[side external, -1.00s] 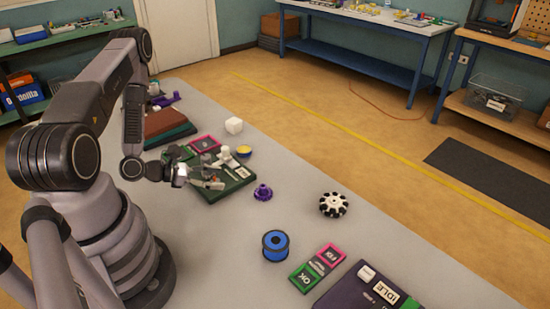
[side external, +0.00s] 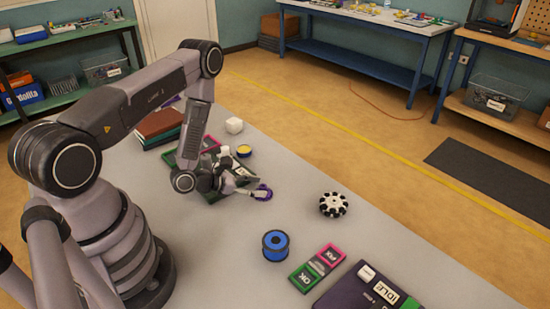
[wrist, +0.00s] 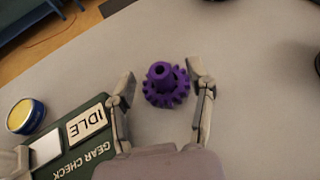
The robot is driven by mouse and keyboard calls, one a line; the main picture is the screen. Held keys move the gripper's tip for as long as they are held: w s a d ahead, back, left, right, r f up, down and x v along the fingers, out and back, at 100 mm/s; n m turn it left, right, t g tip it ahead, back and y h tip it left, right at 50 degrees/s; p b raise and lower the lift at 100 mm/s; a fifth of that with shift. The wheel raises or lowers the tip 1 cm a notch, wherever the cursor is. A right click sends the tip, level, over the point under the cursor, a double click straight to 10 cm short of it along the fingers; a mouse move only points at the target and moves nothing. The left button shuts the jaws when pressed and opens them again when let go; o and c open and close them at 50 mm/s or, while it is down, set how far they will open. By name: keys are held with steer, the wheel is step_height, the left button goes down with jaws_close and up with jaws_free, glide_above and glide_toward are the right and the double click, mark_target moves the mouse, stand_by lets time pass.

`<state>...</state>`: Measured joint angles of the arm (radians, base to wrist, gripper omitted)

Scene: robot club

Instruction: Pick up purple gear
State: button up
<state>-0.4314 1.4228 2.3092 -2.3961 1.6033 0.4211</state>
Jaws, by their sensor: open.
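The purple gear (wrist: 166,86) lies on the grey table with its hub facing up. In the wrist view my gripper (wrist: 163,84) is open, with one finger on each side of the gear. A gap shows between the gear and the left finger, and a narrower one on the right. In the side external view my gripper (side external: 262,193) is low over the table at the gear (side external: 264,188), whose near part is hidden behind the fingers. I cannot tell whether a finger touches it.
A dark green tray marked GEAR CHECK (wrist: 75,146) lies close to the left finger.

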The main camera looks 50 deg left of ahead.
steer(key=shift+x, duration=1.05)
steer(key=shift+c, duration=0.3)
jaws_close()
